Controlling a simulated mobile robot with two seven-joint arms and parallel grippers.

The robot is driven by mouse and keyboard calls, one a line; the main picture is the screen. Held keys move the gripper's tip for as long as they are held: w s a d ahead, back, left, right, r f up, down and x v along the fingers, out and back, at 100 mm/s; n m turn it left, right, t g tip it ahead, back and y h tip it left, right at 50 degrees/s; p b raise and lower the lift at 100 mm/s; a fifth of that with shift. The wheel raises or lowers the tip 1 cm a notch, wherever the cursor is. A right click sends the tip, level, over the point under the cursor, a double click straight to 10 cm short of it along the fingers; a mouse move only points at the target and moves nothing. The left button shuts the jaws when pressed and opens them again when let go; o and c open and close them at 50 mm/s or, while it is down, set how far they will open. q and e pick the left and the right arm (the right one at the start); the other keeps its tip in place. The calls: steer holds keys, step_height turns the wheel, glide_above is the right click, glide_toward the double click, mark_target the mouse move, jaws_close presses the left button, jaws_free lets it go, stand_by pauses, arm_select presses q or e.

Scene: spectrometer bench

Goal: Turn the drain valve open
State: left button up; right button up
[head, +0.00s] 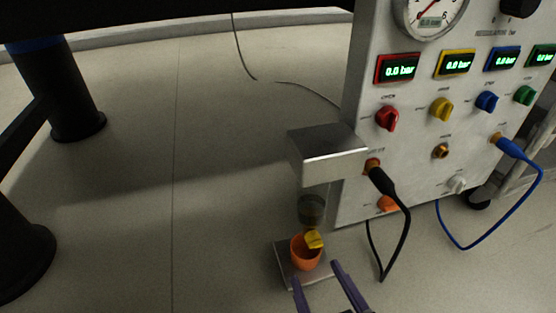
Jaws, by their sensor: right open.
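The drain valve appears to be a small yellow handle (314,239) below a dark, see-through bowl (311,208). The bowl hangs under a grey metal bracket (330,150) on the panel's left side. The yellow handle overlaps the rim of an orange cup (303,256) in the head view. My right gripper (315,271) comes in from the bottom edge with two purple fingers spread apart and nothing between them. Its fingertips are just below the cup and handle in the picture, apart from the handle. My left gripper is not in view.
The cup stands on a small grey plate (287,268). The panel (365,90) carries coloured knobs and displays reading 0.0 bar. A black cable (405,225) hangs close to the right of my gripper, and a blue cable (530,190) lies farther right.

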mark_target(315, 243)
steer(key=w+f+b, duration=0.1)
steer(key=w+b, duration=0.1)
steer(key=w+f+b, duration=0.1)
steer(key=w+b, duration=0.2)
steer(key=w+f+b, duration=0.2)
steer(key=w, duration=0.1)
steer(key=shift+d, duration=0.1)
steer(key=shift+w, duration=0.2)
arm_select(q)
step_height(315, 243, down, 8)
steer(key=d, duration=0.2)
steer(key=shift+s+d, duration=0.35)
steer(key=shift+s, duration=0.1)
arm_select(e)
steer(key=shift+s+d, duration=0.1)
steer(key=shift+d, duration=0.2)
steer(key=shift+a, duration=0.2)
steer(key=c, duration=0.4)
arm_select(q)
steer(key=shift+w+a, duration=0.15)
arm_select(e)
jaws_close()
